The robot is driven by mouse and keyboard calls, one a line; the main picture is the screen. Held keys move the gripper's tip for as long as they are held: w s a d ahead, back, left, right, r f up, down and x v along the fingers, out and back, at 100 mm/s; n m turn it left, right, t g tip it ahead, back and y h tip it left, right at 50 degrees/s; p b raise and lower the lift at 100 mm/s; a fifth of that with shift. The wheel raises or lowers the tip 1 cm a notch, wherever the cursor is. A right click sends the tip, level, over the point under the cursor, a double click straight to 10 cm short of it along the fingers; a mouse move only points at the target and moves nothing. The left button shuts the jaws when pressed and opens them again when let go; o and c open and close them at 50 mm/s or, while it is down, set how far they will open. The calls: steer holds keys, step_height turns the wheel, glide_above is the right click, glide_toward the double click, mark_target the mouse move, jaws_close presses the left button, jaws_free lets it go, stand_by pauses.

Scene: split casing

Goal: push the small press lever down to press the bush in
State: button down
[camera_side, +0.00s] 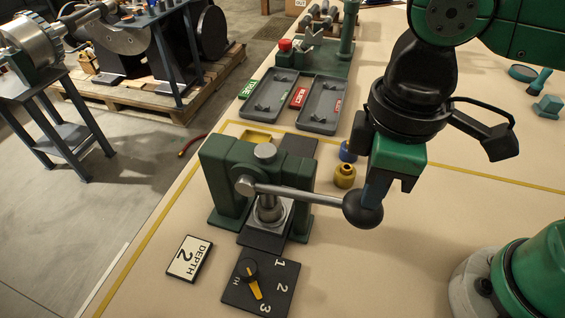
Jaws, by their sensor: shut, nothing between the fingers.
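The small press (225,182) is a green frame standing on the table. Its lever (305,194) is a grey rod that runs right from the pivot, nearly level and tilted slightly down, to a black ball knob (363,208). A metal ram (268,208) stands under the frame above a light plate; the bush itself cannot be made out. My gripper (374,196) is shut and empty, pointing down at the ball knob. Its fingertips overlap the knob in this view; whether they touch it I cannot tell.
A dial board (282,291) with a yellow pointer and a "DEPTH 2" card (190,259) lie in front of the press. A yellow bush-like part (344,176) and a blue one (347,151) stand behind the lever. Two grey trays (318,104) lie farther back. The table right of the knob is clear.

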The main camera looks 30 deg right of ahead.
steer(key=shift+s+d+f, duration=0.15)
steer(key=shift+f, duration=1.1)
stand_by(2.1)
stand_by(0.4)
step_height(320, 180, up, 11)
stand_by(0.8)
steer(key=w+d+f+m+t, duration=0.3)
steer(key=w+d+f+m, duration=0.1)
steer(key=d, duration=0.3)
steer(key=w+d+f+m+t, duration=0.4)
steer(key=w+d+f+m, duration=0.1)
steer(key=d, duration=0.3)
steer(key=shift+w+f, duration=0.2)
steer(key=shift+f, duration=0.35)
